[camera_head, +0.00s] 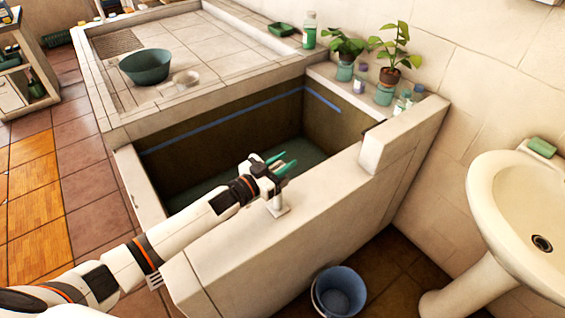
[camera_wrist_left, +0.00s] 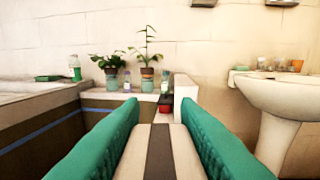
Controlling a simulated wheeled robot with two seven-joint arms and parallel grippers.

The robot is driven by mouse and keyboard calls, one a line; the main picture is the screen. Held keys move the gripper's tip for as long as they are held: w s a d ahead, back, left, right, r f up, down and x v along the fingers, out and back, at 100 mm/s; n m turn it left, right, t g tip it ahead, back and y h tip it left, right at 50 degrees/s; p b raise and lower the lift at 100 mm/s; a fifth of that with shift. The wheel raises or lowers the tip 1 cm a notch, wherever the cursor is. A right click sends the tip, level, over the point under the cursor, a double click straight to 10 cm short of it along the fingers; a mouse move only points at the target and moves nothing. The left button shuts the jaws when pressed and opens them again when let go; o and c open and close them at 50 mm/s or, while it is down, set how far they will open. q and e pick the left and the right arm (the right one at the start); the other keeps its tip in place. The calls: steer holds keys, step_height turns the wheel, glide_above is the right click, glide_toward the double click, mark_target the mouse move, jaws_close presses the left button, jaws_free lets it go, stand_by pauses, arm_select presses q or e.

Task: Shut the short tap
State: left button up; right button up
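My left gripper (camera_head: 287,167) is over the near wall of the sunken basin. Its two teal fingers are apart with nothing seen between them; they also frame the wrist view (camera_wrist_left: 160,140). No tap handle can be made out clearly. My right gripper is not in view.
The basin wall (camera_head: 235,250) runs under my left arm to a raised block (camera_head: 400,135). Potted plants (camera_head: 390,75) and bottles line the back ledge. A white washbasin (camera_head: 490,190) stands at right, and a blue bucket (camera_head: 340,290) is on the floor.

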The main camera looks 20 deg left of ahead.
arm_select(q)
steer(key=shift+d+r+m+g+h, duration=0.1)
steer(key=shift+m+g+h, duration=0.35)
steer(key=shift+h, duration=0.25)
steer(key=shift+m+b, duration=0.35)
steer(key=shift+g+h, duration=0.25)
steer(key=shift+h, duration=0.15)
steer(key=o, duration=1)
steer(key=shift+s, duration=0.1)
steer(key=shift+b+v, duration=0.65)
steer(key=shift+v, duration=5.3)
